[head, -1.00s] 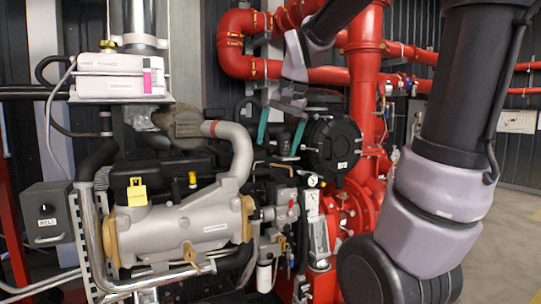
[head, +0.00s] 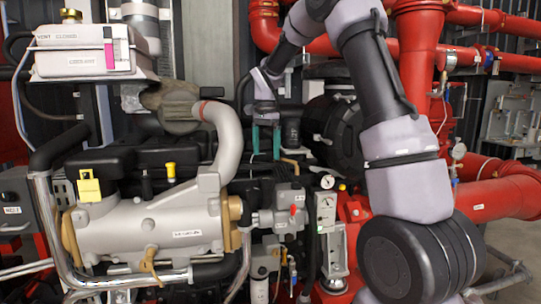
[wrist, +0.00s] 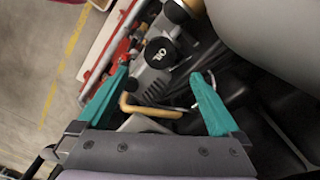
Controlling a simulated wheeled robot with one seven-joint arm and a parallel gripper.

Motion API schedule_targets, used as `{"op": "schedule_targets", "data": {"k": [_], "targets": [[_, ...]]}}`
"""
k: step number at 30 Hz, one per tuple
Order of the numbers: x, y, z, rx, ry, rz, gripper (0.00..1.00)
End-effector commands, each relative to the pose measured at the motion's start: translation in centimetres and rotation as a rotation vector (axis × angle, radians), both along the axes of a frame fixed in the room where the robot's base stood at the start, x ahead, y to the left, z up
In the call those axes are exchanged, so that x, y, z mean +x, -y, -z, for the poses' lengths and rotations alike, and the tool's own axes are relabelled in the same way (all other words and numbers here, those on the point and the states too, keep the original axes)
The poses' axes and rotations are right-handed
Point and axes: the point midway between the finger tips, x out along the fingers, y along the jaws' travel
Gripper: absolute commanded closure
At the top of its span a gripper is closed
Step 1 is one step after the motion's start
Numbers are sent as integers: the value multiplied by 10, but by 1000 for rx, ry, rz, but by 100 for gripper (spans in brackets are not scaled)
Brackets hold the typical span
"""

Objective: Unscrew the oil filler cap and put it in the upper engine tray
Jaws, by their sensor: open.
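My gripper (head: 266,141) hangs over the middle of the engine in the head view, its two teal fingers pointing down, open and empty. The wrist view shows the fingers (wrist: 160,78) spread apart. Beyond their tips there is a black round cap (wrist: 160,52) with white lettering that seems to read OIL; it looks like the oil filler cap, seated and apart from the fingers. I cannot surely pick out this cap in the head view. I cannot make out the upper engine tray for certain.
A tan bent pipe (wrist: 150,109) lies close under the fingers. A grey pipe (head: 227,140) rises left of my gripper, and a black cylinder (head: 291,132) is close on its right. Red pipes (head: 415,60) crowd the right. Open floor (wrist: 40,70) shows at left in the wrist view.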

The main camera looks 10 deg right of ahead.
Motion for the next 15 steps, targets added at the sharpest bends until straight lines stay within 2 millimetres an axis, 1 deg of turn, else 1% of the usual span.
{"op": "schedule_targets", "data": {"k": [5,15], "targets": [[-1,0,11,1,-3,0,0],[-1,0,51,0,-1,-1,0]]}}
